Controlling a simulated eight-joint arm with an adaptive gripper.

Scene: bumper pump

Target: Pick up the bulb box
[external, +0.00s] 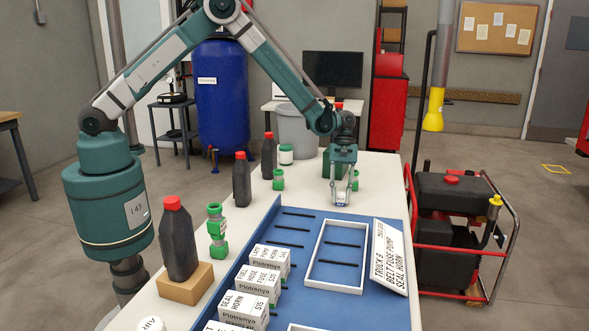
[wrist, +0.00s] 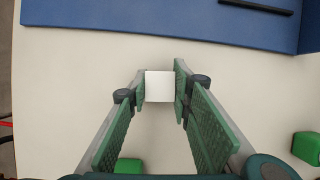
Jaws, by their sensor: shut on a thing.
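A small plain white box, apparently the bulb box (wrist: 159,87), is between the fingertips of my gripper (wrist: 160,88) in the wrist view. Both green finger pads touch its sides. No readable label shows on it from above. In the external view my gripper (external: 342,192) points down at the far end of the table, just beyond the blue mat.
The blue mat (external: 250,262) holds several labelled white boxes (external: 268,262), an empty white-framed tray (external: 313,251) and a tilted sign (external: 388,257). Dark red-capped bottles (external: 242,182) and green fittings (external: 216,230) stand left.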

